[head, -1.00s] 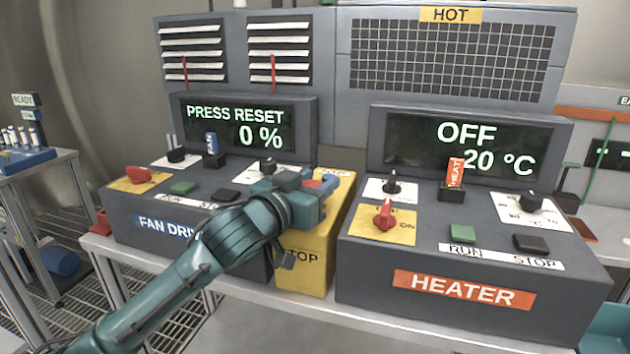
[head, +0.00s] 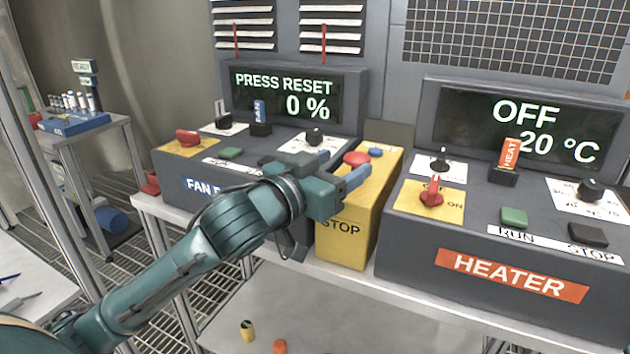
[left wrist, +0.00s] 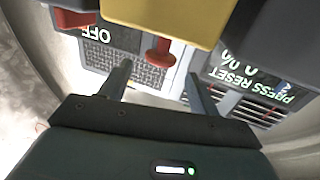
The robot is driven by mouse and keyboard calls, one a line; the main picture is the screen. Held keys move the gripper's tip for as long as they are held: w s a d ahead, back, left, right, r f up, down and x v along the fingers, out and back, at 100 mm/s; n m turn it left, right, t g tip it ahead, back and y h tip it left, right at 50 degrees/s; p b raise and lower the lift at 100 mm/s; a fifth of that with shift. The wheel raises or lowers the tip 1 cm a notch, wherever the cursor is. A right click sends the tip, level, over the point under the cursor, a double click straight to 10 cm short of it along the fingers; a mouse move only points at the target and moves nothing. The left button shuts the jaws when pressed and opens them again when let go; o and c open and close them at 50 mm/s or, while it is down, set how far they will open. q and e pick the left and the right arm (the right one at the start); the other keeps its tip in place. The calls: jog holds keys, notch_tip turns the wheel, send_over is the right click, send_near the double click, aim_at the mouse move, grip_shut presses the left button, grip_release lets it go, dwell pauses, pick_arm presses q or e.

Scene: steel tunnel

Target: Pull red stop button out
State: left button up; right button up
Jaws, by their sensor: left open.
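The red stop button (head: 356,158) is a round cap on top of the yellow stop box (head: 340,243), between the two consoles. My left gripper (head: 341,167) is open and empty at the near left side of the button. In the left wrist view the red button (left wrist: 158,51) stands out from the yellow box (left wrist: 165,14), on a stem. It lies between the lines of the two fingers of the gripper (left wrist: 158,72), near their tips. I cannot tell whether a finger touches it. My right gripper is not in view.
A blue button (head: 375,151) sits behind the red one on the same box. The fan console (head: 290,172) with its "PRESS RESET" display is on the left. The heater console (head: 465,225) with red switch (head: 431,191) is close on the right.

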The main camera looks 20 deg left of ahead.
pick_arm(q)
jog(key=p+v, duration=0.3)
jog(key=v, duration=0.3)
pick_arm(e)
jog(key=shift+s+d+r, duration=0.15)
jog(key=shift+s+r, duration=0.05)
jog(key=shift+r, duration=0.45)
pick_arm(q)
jog(key=shift+s, duration=0.15)
